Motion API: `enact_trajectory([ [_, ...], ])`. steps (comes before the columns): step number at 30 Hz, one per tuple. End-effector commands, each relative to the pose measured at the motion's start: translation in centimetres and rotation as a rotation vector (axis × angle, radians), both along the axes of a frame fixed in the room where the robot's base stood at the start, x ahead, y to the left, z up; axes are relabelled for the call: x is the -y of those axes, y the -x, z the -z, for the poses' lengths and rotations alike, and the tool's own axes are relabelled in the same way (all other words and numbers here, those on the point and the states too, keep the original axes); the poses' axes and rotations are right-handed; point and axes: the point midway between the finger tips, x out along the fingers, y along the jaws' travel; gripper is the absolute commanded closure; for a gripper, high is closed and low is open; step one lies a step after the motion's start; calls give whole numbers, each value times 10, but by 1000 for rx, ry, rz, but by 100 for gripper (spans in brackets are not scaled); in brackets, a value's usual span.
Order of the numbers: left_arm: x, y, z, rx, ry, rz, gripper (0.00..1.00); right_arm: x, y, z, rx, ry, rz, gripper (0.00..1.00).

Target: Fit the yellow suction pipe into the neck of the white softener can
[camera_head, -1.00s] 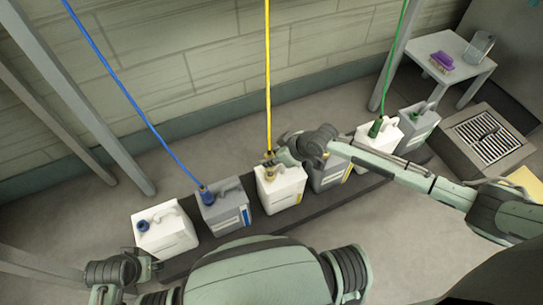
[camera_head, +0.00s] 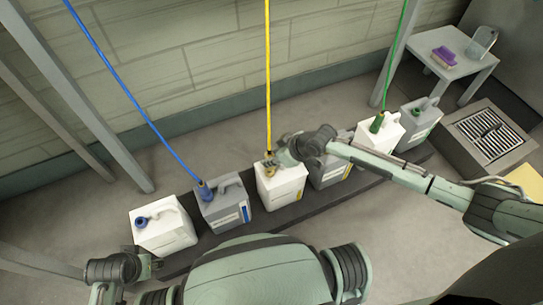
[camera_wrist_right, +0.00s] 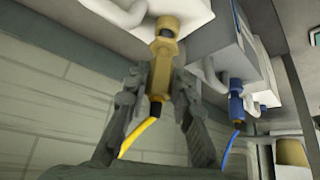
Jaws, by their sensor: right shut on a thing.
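The white softener can with the yellow label (camera_head: 281,187) stands upright mid-row in the head view. Its body also shows along the top of the right wrist view (camera_wrist_right: 120,10). My right gripper (camera_head: 270,166) is shut on the end fitting of the yellow suction pipe (camera_head: 268,85), right at this can's neck. In the right wrist view the yellow fitting (camera_wrist_right: 160,72) sits between the two fingers, in line with the neck. I cannot tell how far it is seated. My left gripper (camera_head: 148,262) is low at the left, near the leftmost white can; its opening is unclear.
Left of the can stand a grey can with a blue pipe (camera_head: 227,209) and a white can with a blue cap (camera_head: 170,232). To its right stand a grey can (camera_head: 330,172), a white can with a green pipe (camera_head: 390,131) and another grey can (camera_head: 420,122). Floor in front is clear.

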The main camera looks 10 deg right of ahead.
Motion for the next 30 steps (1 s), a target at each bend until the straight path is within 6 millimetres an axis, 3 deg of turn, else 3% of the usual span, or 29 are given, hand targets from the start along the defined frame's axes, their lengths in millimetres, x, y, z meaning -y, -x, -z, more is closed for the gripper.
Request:
enact_trajectory([
  [24,0,0,14,0,0,0,53,0,0,21,1,-1,0,100],
  [25,0,0,13,0,0,0,53,0,0,20,1,-1,0,74],
  [30,0,0,13,0,0,0,53,0,0,20,1,-1,0,53],
])
